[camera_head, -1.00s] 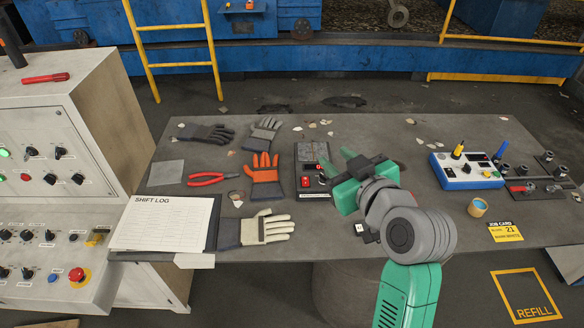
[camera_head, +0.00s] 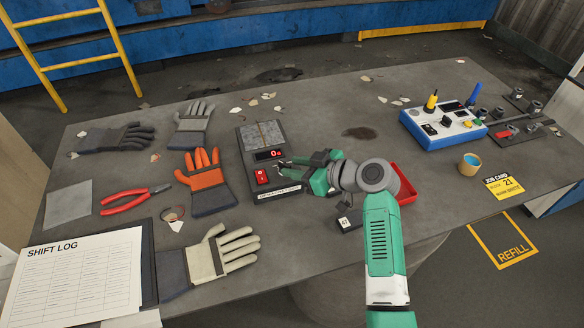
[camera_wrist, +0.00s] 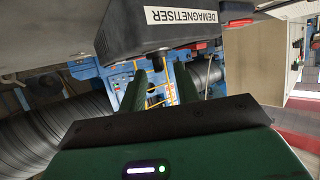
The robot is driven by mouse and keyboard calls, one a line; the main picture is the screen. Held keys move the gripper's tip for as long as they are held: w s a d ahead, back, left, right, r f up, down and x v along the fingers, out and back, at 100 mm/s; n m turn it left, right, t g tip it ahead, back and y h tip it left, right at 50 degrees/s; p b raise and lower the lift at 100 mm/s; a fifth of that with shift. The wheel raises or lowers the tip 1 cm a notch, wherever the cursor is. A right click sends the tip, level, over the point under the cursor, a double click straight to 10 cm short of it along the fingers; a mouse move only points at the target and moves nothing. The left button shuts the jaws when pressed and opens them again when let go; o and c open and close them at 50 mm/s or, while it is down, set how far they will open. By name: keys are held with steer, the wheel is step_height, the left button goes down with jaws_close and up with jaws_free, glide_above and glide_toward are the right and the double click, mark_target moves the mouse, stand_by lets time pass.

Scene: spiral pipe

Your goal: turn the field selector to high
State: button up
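The demagnetiser (camera_head: 262,133) is a black box with a grey top plate, a display and a red switch (camera_head: 261,177). Its labelled face (camera_wrist: 205,22) shows upside down at the top of the wrist view. A short dark knob (camera_wrist: 161,61) on that face, likely the field selector, points toward my gripper. Its marks and setting cannot be read. My gripper (camera_head: 300,172) is at the right front of the box. In the wrist view its green fingers (camera_wrist: 160,84) are apart, with the knob between or just beyond their tips. I cannot tell whether they touch it.
Gloves, including an orange one (camera_head: 205,180), and red pliers (camera_head: 133,198) lie left of the box. A red tray (camera_head: 407,192) and a small tag marked 47 (camera_head: 346,222) are near my arm. A blue instrument (camera_head: 440,127) stands right.

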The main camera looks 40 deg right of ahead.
steer(key=shift+w+a+f, duration=0.1)
steer(key=shift+w+f, duration=0.1)
steer(key=shift+w, duration=0.4)
jaws_close()
